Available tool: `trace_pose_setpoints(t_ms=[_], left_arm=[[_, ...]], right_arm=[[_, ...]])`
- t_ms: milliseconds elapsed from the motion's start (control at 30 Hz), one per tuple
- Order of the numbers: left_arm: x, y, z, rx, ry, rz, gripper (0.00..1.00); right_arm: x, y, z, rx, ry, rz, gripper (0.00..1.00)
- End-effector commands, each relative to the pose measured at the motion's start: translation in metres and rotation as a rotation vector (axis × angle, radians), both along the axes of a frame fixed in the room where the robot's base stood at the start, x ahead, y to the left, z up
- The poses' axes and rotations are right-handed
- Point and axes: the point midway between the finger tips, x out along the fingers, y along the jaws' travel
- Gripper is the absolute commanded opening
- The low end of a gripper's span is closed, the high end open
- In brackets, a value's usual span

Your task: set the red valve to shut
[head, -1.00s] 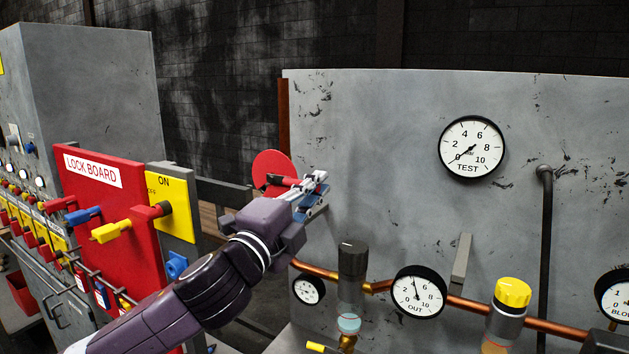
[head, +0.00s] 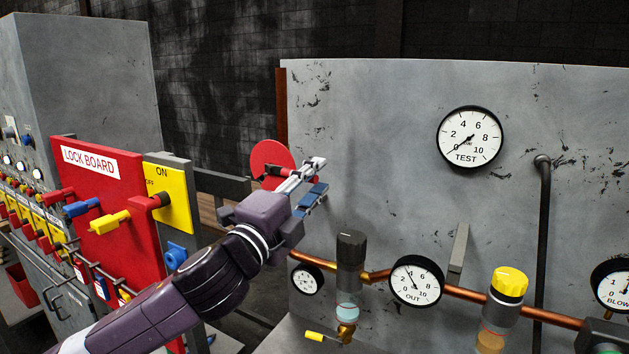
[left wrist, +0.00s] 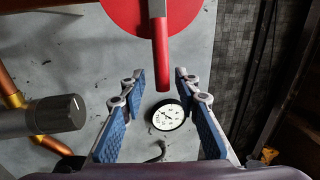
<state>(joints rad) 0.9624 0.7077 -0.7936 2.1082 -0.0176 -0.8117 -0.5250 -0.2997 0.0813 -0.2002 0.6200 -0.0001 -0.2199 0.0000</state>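The red valve shows as a red disc (head: 269,158) with a red lever, at the left end of the grey panel in the head view. In the left wrist view its disc (left wrist: 135,12) is at the top, and the lever (left wrist: 160,60) points down toward the space between my fingers. My left gripper (head: 318,176) is open, its blue-padded fingers (left wrist: 157,78) on either side of the lever's line. I see no clear contact. Part of the lever is hidden behind the fingers in the head view. My right gripper is not in view.
The red lock board (head: 110,215) and a yellow ON/OFF switch plate (head: 176,200) stand left of my arm. A copper pipe (head: 468,303) with gauges and a yellow-capped regulator (head: 509,283) runs below right. The TEST gauge (head: 470,137) hangs on the upper panel.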

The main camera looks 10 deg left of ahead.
Motion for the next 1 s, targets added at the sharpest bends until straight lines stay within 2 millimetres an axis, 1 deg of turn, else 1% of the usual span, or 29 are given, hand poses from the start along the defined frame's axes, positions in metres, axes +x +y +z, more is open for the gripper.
trace_pose_setpoints(t_ms=[167,267,700,833,1000], left_arm=[[-0.004,0.002,0.000,-0.001,-0.001,0.001,0.29],[-0.013,0.006,-0.003,0.001,0.000,0.001,0.29],[-0.089,0.033,-0.020,0.002,0.002,0.000,0.29],[-0.102,0.038,-0.022,0.002,0.002,0.000,0.29],[-0.110,0.040,-0.023,0.000,0.000,0.000,0.29]], right_arm=[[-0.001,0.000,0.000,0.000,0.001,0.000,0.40],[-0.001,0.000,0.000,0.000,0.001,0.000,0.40],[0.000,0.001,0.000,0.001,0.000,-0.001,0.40],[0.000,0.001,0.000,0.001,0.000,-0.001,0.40],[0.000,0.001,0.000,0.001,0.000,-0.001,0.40]])
